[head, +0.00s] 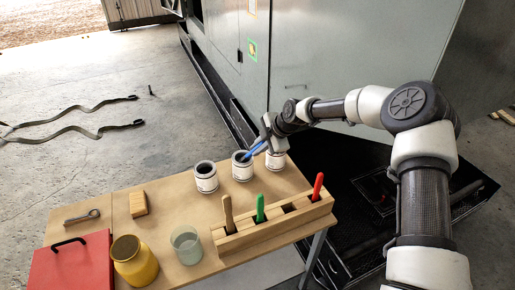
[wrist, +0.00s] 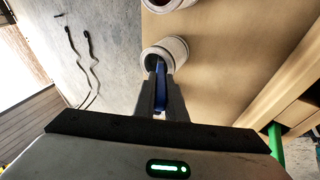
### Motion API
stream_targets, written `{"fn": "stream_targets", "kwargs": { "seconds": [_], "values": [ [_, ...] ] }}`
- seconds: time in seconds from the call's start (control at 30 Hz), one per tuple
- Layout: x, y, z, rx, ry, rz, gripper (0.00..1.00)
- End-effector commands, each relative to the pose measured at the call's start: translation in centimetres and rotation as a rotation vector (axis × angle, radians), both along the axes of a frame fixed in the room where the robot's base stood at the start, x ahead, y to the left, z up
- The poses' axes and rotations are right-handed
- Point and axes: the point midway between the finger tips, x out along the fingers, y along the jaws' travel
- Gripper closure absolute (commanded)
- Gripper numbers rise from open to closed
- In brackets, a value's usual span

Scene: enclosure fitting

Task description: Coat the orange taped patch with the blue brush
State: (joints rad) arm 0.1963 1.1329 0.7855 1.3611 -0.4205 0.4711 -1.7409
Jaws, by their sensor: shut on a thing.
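My gripper (head: 268,138) is shut on the blue brush (head: 256,149), whose handle also shows between the fingers in the wrist view (wrist: 160,88). The brush slants down into the mouth of the middle white can (head: 242,170), and its bristles are hidden inside. That can also shows in the wrist view (wrist: 175,47), just beyond the fingertips. An orange-yellow taped patch (head: 252,6) is on the grey enclosure (head: 310,55) at the top edge of the head view, well above my gripper.
Two more white cans (head: 206,179) (head: 276,161) flank the middle one. A wooden rack (head: 275,226) holds brown, green and red handles. The table (head: 165,205) also bears a sponge-like block (head: 138,203), a yellow jar (head: 134,262), a glass (head: 186,245) and a red box (head: 70,265).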

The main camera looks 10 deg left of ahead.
Motion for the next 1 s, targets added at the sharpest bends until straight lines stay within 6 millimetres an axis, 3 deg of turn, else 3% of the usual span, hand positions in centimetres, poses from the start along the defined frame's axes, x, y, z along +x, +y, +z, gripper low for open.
{"fn": "stream_targets", "kwargs": {
  "seconds": [1.0],
  "values": [
    [-0.11,-0.2,-1.07,-0.004,0.005,0.0,1.0]
  ]
}}
